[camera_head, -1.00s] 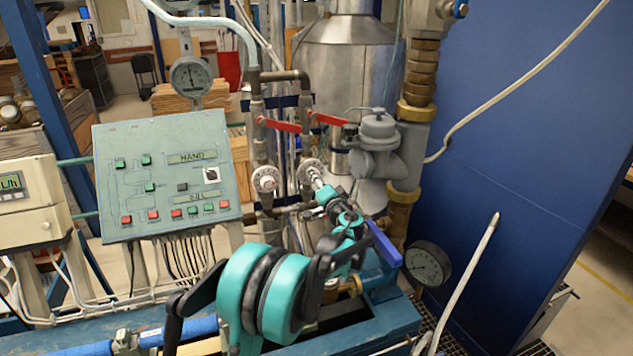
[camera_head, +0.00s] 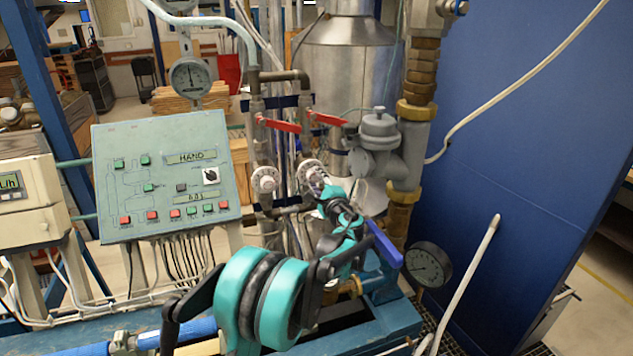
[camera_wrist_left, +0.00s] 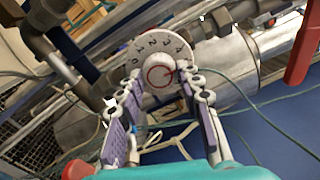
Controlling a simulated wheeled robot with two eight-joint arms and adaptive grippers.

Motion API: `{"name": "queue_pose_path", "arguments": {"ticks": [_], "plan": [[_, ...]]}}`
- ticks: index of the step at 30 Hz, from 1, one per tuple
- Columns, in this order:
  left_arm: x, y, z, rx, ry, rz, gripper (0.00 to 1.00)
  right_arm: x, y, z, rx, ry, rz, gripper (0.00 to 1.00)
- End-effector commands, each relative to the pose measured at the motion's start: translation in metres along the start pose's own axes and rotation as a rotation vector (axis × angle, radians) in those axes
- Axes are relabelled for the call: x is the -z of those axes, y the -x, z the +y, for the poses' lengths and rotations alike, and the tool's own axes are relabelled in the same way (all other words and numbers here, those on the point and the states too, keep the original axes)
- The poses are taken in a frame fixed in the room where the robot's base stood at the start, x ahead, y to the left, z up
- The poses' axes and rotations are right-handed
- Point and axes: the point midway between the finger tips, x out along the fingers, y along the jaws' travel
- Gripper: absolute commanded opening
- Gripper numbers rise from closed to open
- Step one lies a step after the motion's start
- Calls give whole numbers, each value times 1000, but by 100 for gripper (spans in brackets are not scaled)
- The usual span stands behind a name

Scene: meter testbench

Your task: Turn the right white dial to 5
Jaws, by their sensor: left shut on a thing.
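The right white dial (camera_head: 311,172) stands on a pipe in the middle of the head view. In the left wrist view, its white numbered disc (camera_wrist_left: 158,46) and round centre knob (camera_wrist_left: 159,73) face the camera. My left gripper (camera_head: 320,184) reaches the dial from the lower right. In the left wrist view, the two fingers of the left gripper (camera_wrist_left: 163,84) are shut on the knob, one on each side. The digits are too small to read surely. My right gripper is not in view.
A second white dial (camera_head: 264,180) sits close on the left. Red levers (camera_head: 279,125) are above the dials. A green control panel (camera_head: 165,175) stands at left, and a blue lever (camera_head: 385,245) is right of my wrist. A grey regulator (camera_head: 379,150) is at right.

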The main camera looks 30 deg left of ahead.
Motion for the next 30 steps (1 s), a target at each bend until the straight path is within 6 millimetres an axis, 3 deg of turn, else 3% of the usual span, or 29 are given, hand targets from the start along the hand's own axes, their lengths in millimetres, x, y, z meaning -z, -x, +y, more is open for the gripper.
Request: {"name": "queue_pose_path", "arguments": {"ticks": [10,26,27,28,30], "plan": [[1,0,1,0,-130,1,6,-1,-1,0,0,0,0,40],[1,0,1,-1,-150,2,6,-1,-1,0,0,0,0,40],[1,0,1,-1,-150,1,46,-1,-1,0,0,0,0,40],[1,0,1,-1,-150,1,54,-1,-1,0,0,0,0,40],[1,0,1,0,-150,1,56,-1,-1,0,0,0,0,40]]}}
